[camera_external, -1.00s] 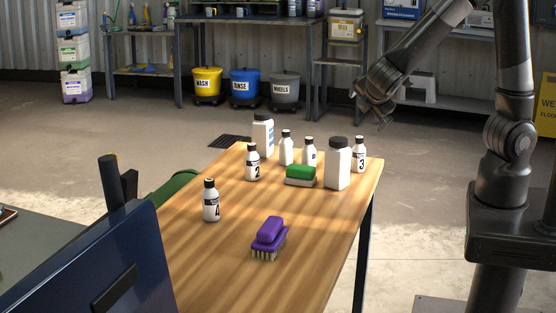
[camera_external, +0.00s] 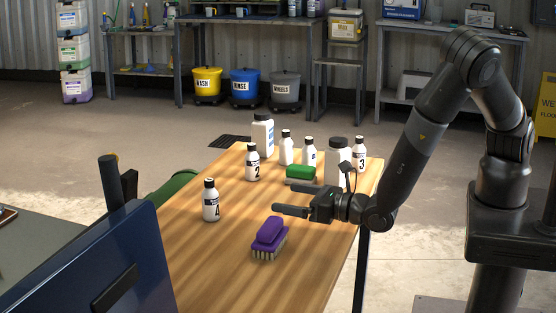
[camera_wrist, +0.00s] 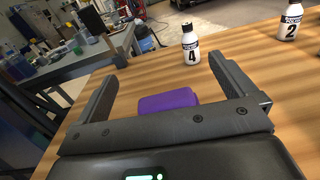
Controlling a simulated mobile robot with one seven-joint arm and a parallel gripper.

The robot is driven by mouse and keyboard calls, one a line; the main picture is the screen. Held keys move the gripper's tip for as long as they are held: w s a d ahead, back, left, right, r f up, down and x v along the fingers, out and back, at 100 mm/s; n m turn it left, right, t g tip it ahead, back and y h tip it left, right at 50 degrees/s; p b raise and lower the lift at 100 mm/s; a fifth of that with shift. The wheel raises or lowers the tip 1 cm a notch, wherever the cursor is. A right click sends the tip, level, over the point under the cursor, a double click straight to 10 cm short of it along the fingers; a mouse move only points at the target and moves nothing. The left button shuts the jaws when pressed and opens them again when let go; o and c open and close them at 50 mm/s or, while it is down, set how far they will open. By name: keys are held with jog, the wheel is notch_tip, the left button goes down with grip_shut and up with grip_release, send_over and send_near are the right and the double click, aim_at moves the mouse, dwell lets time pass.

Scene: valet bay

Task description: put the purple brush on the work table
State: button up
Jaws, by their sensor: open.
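The purple brush (camera_external: 269,236) lies bristles down on the wooden table (camera_external: 200,265), near its middle. Its purple top also shows in the wrist view (camera_wrist: 168,100), between my fingers in the picture. My gripper (camera_external: 281,209) is open and empty. In the external view it is above the table, just behind and to the right of the brush, with its fingers pointing left. The wrist view does not show the bristles. Which surface the task calls the work table is not marked; a dark bench with bottles (camera_wrist: 75,70) shows at the left of the wrist view.
Bottle 4 (camera_external: 211,201) stands left of the brush, and bottle 2 (camera_external: 252,163) farther back. A green-topped block (camera_external: 300,173), a large white bottle (camera_external: 338,153) and several other bottles crowd the far end. A dark blue panel (camera_external: 95,265) stands at the front left.

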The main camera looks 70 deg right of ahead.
jog(key=a+f+n+y, duration=0.1)
send_near(263, 228)
jog(key=w, duration=0.1)
jog(key=w+d+f, duration=0.1)
jog(key=w+d, duration=0.1)
jog(key=shift+w+d+f, duration=0.25)
jog(key=shift+f, duration=0.15)
jog(key=w, duration=0.7)
jog(key=shift+w, duration=0.25)
jog(key=c, duration=0.8)
jog(key=shift+c, duration=0.2)
jog(key=shift+r, duration=0.15)
